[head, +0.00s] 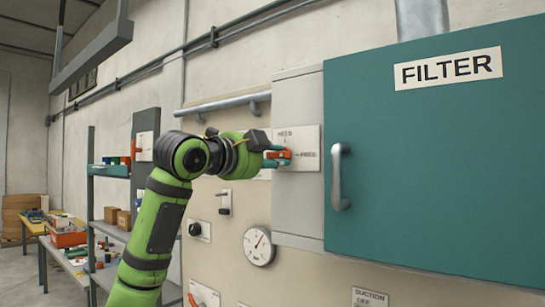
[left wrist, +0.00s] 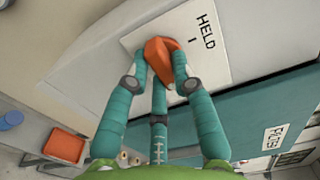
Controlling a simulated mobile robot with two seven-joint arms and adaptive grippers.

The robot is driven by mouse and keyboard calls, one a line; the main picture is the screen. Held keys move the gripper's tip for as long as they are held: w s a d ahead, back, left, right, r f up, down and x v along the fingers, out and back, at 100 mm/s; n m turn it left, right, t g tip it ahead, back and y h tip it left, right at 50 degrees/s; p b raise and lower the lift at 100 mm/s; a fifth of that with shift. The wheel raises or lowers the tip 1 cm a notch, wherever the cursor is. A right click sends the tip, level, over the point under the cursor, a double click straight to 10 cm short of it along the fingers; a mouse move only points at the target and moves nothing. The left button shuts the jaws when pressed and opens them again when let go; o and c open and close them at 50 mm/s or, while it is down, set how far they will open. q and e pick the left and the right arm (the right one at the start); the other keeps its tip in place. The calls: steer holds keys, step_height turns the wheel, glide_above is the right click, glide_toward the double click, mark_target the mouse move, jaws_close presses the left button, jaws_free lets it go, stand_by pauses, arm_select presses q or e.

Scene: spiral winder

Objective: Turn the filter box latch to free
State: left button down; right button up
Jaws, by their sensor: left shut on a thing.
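The filter box latch is an orange handle (head: 286,153) on a white plate (head: 308,137) on the grey side panel, left of the teal filter door (head: 430,160). The plate has a mark above the latch and another to its right. My left gripper (head: 279,157) reaches it from the left and is shut on the handle. In the left wrist view the teal fingers (left wrist: 160,72) close around the orange latch (left wrist: 160,48), with the word HELD and a tick on the plate (left wrist: 213,60). The fingers partly hide the latch, so its exact angle is hard to tell. My right gripper is not in view.
The door has a grey vertical handle (head: 340,177) just right of the plate. A round gauge (head: 258,246), a black knob (head: 197,229) and a small switch (head: 223,202) sit on the beige panel below. A shelf (head: 110,232) and yellow table (head: 35,227) stand at the left.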

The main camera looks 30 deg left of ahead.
arm_select(q)
steer(key=shift+s+r, duration=0.1)
steer(key=shift+r, duration=0.15)
steer(key=c, duration=1)
jaws_free()
steer(key=shift+c, duration=0.2)
steer(key=shift+w+f, duration=0.2)
steer(key=shift+w, duration=0.15)
steer(key=s+a, duration=0.1)
steer(key=s, duration=1.1)
steer(key=shift+f, duration=0.1)
